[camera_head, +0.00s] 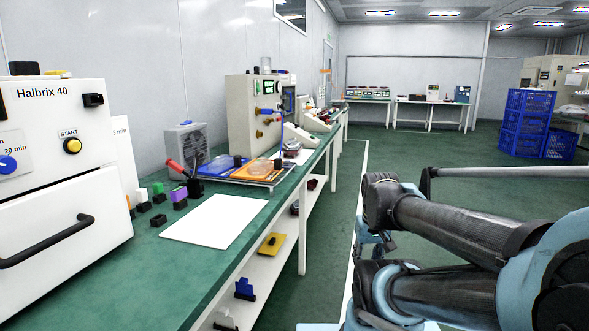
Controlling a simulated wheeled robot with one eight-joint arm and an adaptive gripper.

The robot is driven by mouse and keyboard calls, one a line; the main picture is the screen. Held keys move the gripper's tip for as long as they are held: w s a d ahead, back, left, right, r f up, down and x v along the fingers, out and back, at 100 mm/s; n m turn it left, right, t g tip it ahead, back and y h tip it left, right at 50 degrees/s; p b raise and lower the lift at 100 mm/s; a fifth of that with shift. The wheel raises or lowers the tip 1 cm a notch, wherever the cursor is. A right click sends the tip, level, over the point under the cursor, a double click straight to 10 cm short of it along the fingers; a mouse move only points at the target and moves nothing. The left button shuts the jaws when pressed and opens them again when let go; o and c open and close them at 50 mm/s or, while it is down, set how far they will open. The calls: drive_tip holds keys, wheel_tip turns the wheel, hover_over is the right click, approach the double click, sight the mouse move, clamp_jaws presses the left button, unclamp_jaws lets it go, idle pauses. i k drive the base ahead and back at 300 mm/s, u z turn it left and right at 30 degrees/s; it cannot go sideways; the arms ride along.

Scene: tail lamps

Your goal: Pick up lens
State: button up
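I cannot clearly make out a lens. An orange flat piece (258,171) and a blue flat piece (214,168) lie side by side on a tray (270,184) on the green workbench (172,283); I cannot tell whether either is a lens. Small dark parts sit on or beside them. My arm's dark and light-blue links fill the lower right, off the bench. My gripper is not in view.
A white sheet (214,221) lies on the bench. Several small coloured blocks (179,194) stand left of it, beside the white Halbrix machine (62,165). A grey fan box (187,144) stands behind. Blue crates (526,120) stand far right. Green floor is open beyond the bench.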

sight(260, 167)
drive_tip(key=z, duration=0.55)
drive_tip(key=k, duration=0.75)
drive_tip(key=z, duration=0.5)
drive_tip(key=i, duration=1.35)
drive_tip(key=u, duration=1.25)
drive_tip(key=i, duration=0.8)
drive_tip(key=u, duration=0.55)
